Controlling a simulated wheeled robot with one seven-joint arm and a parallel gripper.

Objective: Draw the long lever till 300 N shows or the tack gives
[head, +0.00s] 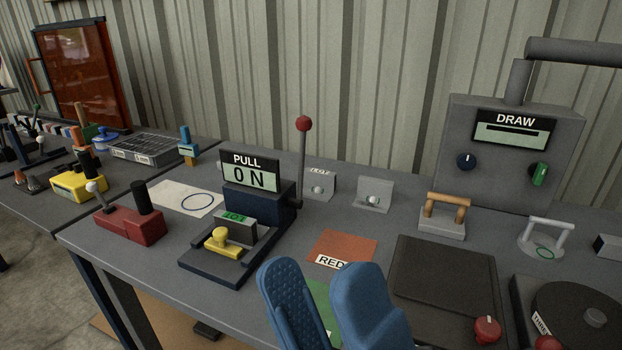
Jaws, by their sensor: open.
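The long lever (301,158) is a thin grey rod with a red ball on top. It stands nearly upright at the right side of the dark blue pull tester. The tester's display (250,172) is headed PULL and reads 0 N. On the tester's low base in front sit a block with a green label (235,222) and a yellow clamp-like knob (221,240). I cannot make out the tack itself. My gripper (305,272) shows two blue fingers at the bottom middle, open and empty, in front of the tester and apart from the lever.
A red box with a small lever (129,224) stands left of the tester. Two grey brackets (374,195) stand behind and right of the lever. An orange RED mat (343,247), a dark pad (445,285) and a grey DRAW machine (508,150) lie to the right.

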